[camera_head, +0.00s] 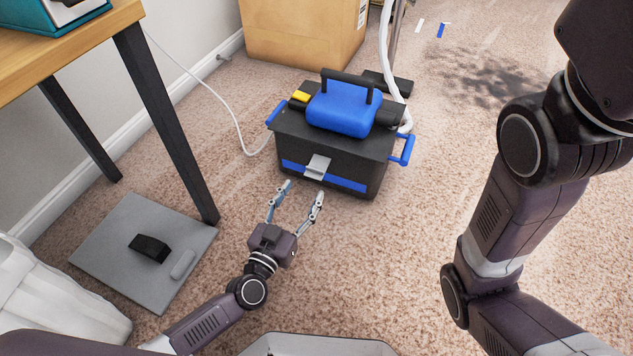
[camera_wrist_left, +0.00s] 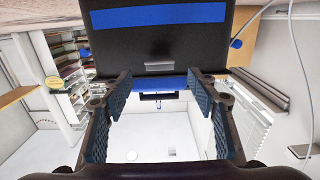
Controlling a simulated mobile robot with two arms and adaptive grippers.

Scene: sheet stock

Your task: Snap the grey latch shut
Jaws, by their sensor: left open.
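The grey latch (camera_head: 317,167) sits at the middle of the front of a black box (camera_head: 330,160) with a blue stripe. It seems to stand out from the front; I cannot tell its exact angle. In the left wrist view the latch (camera_wrist_left: 159,66) shows as a thin grey strip between the fingertips in the picture. My left gripper (camera_head: 302,191) is open and empty, in front of the box and just below the latch in the head view. Its spread fingers (camera_wrist_left: 160,76) also show in the wrist view. My right gripper is out of view.
A blue case with a black handle (camera_head: 342,113) rests on the box, which has blue side handles (camera_head: 402,150). A cardboard box (camera_head: 300,35) stands behind. A table leg (camera_head: 165,125) and grey plate (camera_head: 150,250) are left.

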